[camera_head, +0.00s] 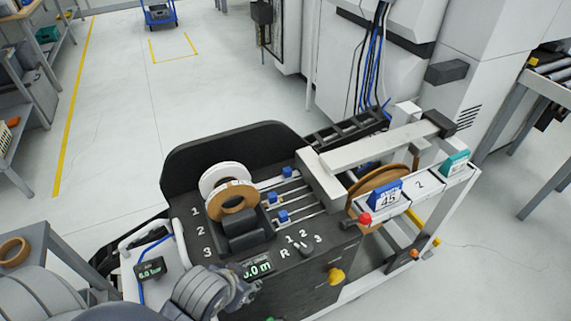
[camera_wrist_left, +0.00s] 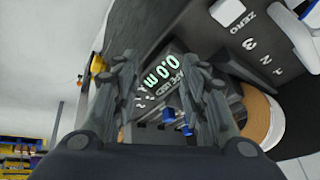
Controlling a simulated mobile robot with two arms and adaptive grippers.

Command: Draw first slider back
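Three small blue sliders sit on parallel metal rails on the dark machine top. The first slider (camera_head: 287,171) is on the farthest rail, in line with the "1" mark. The second slider (camera_head: 272,197) and third slider (camera_head: 283,216) are on the nearer rails. My left gripper (camera_head: 240,289) is at the machine's near edge, by the display, apart from the sliders. In the left wrist view its fingers (camera_wrist_left: 160,72) are spread with nothing between them. Blue parts (camera_wrist_left: 168,115) show between the fingers there, partly hidden. My right gripper is not in view.
White and brown tape rolls (camera_head: 238,197) stand left of the rails. A digital display (camera_head: 257,268), a selector knob (camera_head: 303,249), a yellow knob (camera_head: 336,276) and a red-knobbed lever (camera_head: 364,218) are near. A white beam (camera_head: 385,146) spans the right side.

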